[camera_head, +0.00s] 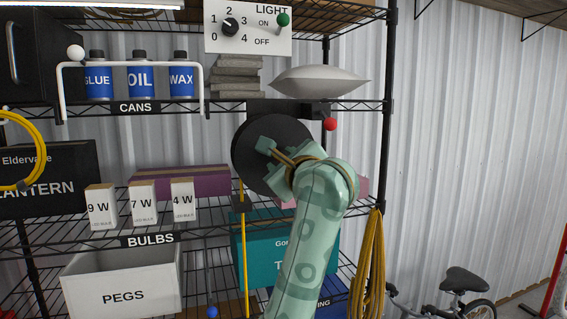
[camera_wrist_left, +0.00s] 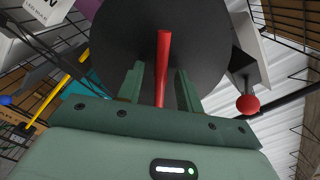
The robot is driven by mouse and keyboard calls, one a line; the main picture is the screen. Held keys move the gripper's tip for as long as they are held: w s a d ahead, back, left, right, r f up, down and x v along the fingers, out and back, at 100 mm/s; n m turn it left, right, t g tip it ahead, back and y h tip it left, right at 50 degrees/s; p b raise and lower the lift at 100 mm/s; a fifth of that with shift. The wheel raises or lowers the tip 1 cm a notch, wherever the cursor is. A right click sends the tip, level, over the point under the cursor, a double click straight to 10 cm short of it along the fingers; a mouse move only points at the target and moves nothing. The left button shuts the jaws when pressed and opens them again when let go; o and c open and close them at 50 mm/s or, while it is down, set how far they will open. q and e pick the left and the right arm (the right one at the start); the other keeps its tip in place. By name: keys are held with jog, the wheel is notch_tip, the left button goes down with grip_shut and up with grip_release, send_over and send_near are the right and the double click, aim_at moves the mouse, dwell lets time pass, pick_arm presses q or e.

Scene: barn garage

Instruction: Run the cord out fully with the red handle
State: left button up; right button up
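A large round black reel (camera_head: 243,150) is mounted under the CANS shelf; it also fills the top of the left wrist view (camera_wrist_left: 115,35). My left gripper (camera_head: 271,150) is at the reel's face. In its wrist view, the fingers (camera_wrist_left: 160,80) are open, one on each side of the handle, with gaps. My right gripper is not in view.
A red ball knob (camera_head: 330,124) sits just right of the reel, near my left gripper (camera_wrist_left: 247,104). A looped yellow cord (camera_head: 369,270) hangs at the right post. Bulb boxes (camera_head: 143,205) and a PEGS bin (camera_head: 122,285) stand at left.

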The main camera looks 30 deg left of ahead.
pick_arm(q)
jog(key=b+v, duration=0.2)
jog(key=v, duration=1.4)
jog(key=shift+d+b, duration=0.15)
jog(key=shift+b, duration=0.25)
